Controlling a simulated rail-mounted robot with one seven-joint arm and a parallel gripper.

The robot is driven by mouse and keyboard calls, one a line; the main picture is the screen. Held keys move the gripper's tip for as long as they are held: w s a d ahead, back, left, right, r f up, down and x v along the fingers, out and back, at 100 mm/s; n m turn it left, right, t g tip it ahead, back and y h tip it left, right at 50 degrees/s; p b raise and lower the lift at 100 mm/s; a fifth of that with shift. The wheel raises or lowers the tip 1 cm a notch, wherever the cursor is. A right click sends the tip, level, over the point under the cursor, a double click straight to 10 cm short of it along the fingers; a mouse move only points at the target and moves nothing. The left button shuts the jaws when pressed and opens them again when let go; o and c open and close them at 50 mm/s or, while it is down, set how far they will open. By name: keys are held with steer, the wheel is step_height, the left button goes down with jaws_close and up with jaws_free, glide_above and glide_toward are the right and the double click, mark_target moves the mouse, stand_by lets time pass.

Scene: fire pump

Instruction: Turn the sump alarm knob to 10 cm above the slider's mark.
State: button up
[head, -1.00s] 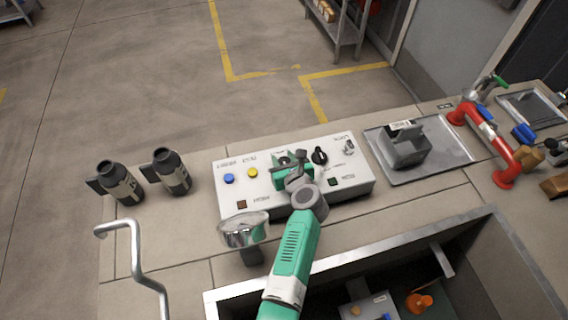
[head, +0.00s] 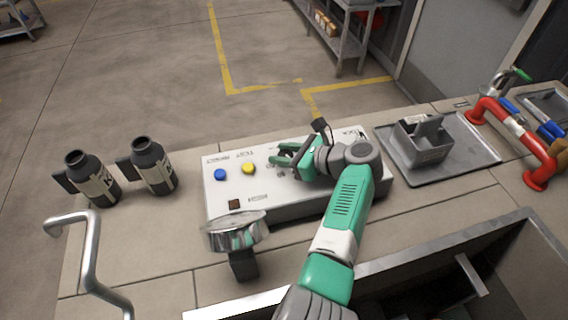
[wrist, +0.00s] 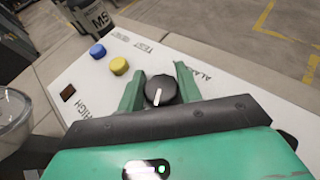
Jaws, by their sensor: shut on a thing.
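The alarm knob (wrist: 160,90) is a round black dial with a white pointer line, on the white control panel (wrist: 95,95) beside lettering that starts "ALA". In the wrist view my gripper (wrist: 158,73) has one green finger on each side of it and is shut on it. The pointer line runs nearly up and down in that view. In the head view my gripper (head: 278,158) lies low over the panel, coming from the right, and my wrist covers the panel's right part. The knob is hard to make out there. I cannot make out the slider or its mark.
A blue button (head: 220,174) and a yellow button (head: 249,168) sit left of my gripper. A round-topped metal gauge (head: 238,232) stands before the panel. Two dark bottles (head: 155,168) stand left. A tray (head: 455,150) with a grey box and red pipe (head: 515,140) are right.

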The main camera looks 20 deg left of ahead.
steer(key=shift+f+b, duration=0.1)
steer(key=shift+b, duration=0.35)
steer(key=o, duration=1)
steer(key=shift+d+r, duration=0.2)
steer(key=shift+r, duration=0.05)
steer(key=p+v, duration=0.3)
steer(key=v, duration=0.3)
steer(key=shift+w+d+r, duration=0.1)
steer(key=shift+d, duration=0.05)
steer(key=shift+d+r, duration=0.1)
steer(key=shift+d, duration=0.45)
